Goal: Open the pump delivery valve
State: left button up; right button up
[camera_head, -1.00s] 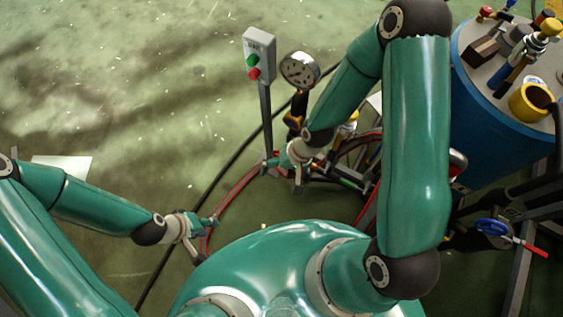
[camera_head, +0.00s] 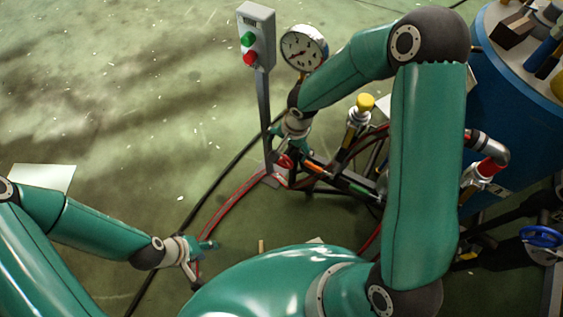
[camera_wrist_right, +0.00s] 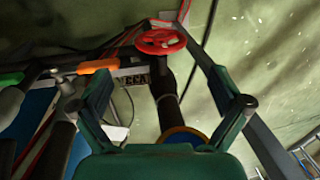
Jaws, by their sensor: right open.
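A red handwheel (camera_wrist_right: 160,40) on a dark vertical stem shows in the right wrist view, ahead of and between my right gripper's fingers (camera_wrist_right: 160,82). The fingers are spread on both sides and do not touch it. In the head view the red wheel (camera_head: 284,162) is partly hidden just below my right gripper (camera_head: 284,146). No label shows which valve is the pump delivery valve. My left gripper (camera_head: 203,264) is at the lower left with its fingers apart and empty, low over the floor.
A control box (camera_head: 257,35) with green and red buttons stands on a post beside a round gauge (camera_head: 303,47). Orange (camera_head: 315,169) and green (camera_head: 362,189) handles, a yellow-capped fitting (camera_head: 365,103) and a blue drum (camera_head: 515,125) lie right. Floor at left is mostly clear.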

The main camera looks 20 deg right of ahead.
aim_at(281, 166)
jog(key=f+b, duration=0.1)
jog(key=f, duration=0.5)
jog(key=w+a+f+b, duration=0.1)
jog(key=f, duration=0.2)
jog(key=shift+w+f+b, duration=0.1)
jog(key=shift+f+b, duration=0.2)
jog(key=shift+f, duration=0.1)
